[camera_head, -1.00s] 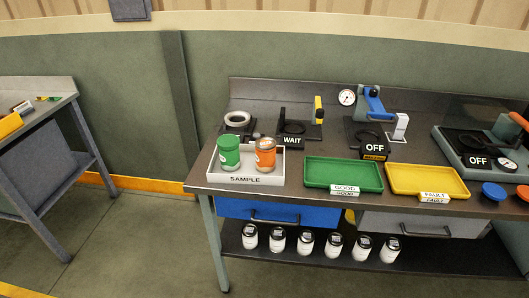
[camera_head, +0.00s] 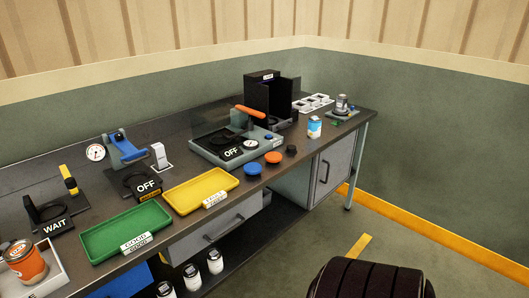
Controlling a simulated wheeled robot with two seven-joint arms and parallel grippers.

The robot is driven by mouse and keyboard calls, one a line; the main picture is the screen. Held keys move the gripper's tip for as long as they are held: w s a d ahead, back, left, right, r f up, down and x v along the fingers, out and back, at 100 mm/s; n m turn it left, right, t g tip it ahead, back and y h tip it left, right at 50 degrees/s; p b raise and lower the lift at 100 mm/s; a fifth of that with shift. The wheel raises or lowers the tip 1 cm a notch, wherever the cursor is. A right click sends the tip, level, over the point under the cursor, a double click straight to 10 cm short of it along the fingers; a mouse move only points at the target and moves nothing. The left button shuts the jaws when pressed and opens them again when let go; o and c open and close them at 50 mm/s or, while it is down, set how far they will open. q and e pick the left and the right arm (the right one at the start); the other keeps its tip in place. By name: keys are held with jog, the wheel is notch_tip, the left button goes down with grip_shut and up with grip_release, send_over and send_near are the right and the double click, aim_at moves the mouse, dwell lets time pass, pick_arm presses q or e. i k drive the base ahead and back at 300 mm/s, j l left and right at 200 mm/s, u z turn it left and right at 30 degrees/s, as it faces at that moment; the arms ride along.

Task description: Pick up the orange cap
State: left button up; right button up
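The orange cap (camera_head: 273,157) lies flat near the front edge of the grey workbench (camera_head: 300,158). It sits between a blue cap (camera_head: 253,169) on its left and a black cap (camera_head: 291,150) on its right. The three caps stand in a row, apart from each other, in front of the grey machine with the OFF sign and orange handle (camera_head: 250,112). Neither of my grippers shows in the head view.
A yellow tray (camera_head: 172,201) and a green tray (camera_head: 90,243) lie left of the caps. A blue-and-white can (camera_head: 314,127) stands to the right, near a black box (camera_head: 258,92). A dark ribbed shape (camera_head: 368,280), unclear to me, fills the bottom edge. Floor is open at right.

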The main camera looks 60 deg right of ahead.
aim_at(270, 156)
jog(key=z, duration=2)
jog(key=u, duration=1.8)
jog(key=i+l+z, duration=0.1)
jog(key=l, duration=0.2)
jog(key=l+z, duration=0.15)
jog(key=i+l, duration=0.05)
jog(key=l, duration=0.05)
